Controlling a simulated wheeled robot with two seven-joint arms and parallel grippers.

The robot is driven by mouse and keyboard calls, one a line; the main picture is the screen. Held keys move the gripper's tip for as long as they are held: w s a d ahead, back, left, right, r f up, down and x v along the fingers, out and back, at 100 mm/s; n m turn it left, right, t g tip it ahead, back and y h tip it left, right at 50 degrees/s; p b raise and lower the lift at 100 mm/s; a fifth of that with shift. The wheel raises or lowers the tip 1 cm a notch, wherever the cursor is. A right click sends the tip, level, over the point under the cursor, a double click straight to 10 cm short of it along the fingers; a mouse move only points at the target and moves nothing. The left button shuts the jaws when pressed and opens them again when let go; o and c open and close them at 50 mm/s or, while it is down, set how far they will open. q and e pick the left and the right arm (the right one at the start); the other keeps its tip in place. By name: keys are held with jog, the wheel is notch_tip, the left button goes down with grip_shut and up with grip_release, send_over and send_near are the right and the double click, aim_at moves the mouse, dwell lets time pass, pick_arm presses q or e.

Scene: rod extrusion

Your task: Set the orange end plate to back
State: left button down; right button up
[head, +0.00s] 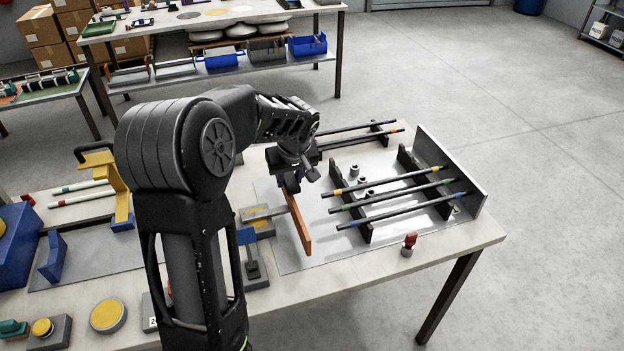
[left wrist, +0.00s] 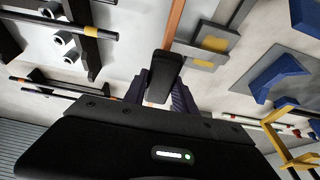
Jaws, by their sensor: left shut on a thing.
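The orange end plate (head: 300,226) is a thin upright strip over the light metal sheet, left of the rods. My left gripper (head: 291,186) is above its far end and shut on it. In the left wrist view the plate (left wrist: 174,22) runs away from between the fingers (left wrist: 160,85). I cannot tell whether its lower edge touches the sheet. Three dark rods (head: 395,192) with yellow, green and blue bands lie across two black supports (head: 351,210), near a grey upright plate (head: 450,170). My right gripper is not in view.
Two more rods (head: 362,134) lie at the back of the table. Small metal pegs (head: 362,181) stand between the supports. A red-topped piece (head: 409,242) is near the front edge. A grey block with a yellow patch (head: 262,221) and a blue-topped stand (head: 250,255) are left of the plate.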

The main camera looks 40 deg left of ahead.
pick_arm(q)
jog(key=shift+s+a, duration=0.75)
jog(key=shift+s, duration=0.3)
jog(key=c, duration=1)
grip_release()
jog(key=shift+s, duration=0.15)
jog(key=b+v, duration=0.1)
jog(key=v, duration=0.6)
jog(key=shift+r, duration=0.4)
jog(key=shift+d+f, duration=0.1)
jog(key=shift+d, duration=0.1)
